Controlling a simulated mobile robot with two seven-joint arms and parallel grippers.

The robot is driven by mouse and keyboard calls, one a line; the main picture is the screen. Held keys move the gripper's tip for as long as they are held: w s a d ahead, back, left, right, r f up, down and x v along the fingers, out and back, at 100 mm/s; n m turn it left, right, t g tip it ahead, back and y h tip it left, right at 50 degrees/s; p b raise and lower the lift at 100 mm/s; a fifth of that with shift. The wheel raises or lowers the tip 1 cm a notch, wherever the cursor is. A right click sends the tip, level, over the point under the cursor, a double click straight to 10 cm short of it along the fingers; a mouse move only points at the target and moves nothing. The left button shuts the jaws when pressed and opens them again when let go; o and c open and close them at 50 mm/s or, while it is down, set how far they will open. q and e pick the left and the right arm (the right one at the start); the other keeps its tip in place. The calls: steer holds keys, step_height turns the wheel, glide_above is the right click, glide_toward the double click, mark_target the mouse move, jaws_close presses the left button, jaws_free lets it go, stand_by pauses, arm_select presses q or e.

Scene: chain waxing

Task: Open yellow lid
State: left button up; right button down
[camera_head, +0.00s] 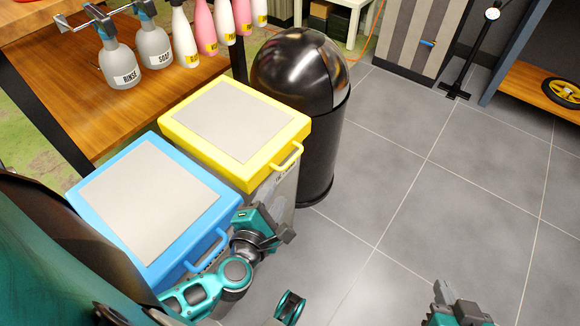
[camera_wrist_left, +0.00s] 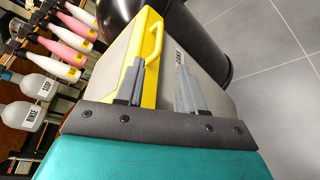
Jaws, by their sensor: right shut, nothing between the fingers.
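The yellow lid (camera_head: 285,118) has a grey top panel and lies flat and closed on its grey bin (camera_head: 283,190). Its yellow handle (camera_head: 288,157) sticks out at the front right edge. The handle also shows in the left wrist view (camera_wrist_left: 154,47), just beyond the fingers. My left gripper (camera_head: 278,234) is below and in front of the handle, apart from it. Its two fingers stand apart with nothing between them in the left wrist view (camera_wrist_left: 160,80). My right gripper (camera_head: 455,298) is at the lower right over the floor, shut and empty.
A blue-lidded bin (camera_head: 222,216) stands beside the yellow one, close to my left arm. A black domed trash can (camera_head: 320,150) stands behind. A wooden table (camera_head: 110,122) with several bottles is at the upper left. The tiled floor (camera_head: 400,190) at right is clear.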

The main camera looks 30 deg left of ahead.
mark_target(291, 163)
arm_select(q)
steer(key=b+x, duration=0.1)
steer(key=x, duration=1)
steer(key=shift+w+f+b, duration=0.1)
steer(key=shift+w+b, duration=0.2)
steer(key=shift+b, duration=0.1)
steer(key=shift+w, duration=0.3)
steer(key=shift+c, duration=0.2)
jaws_close()
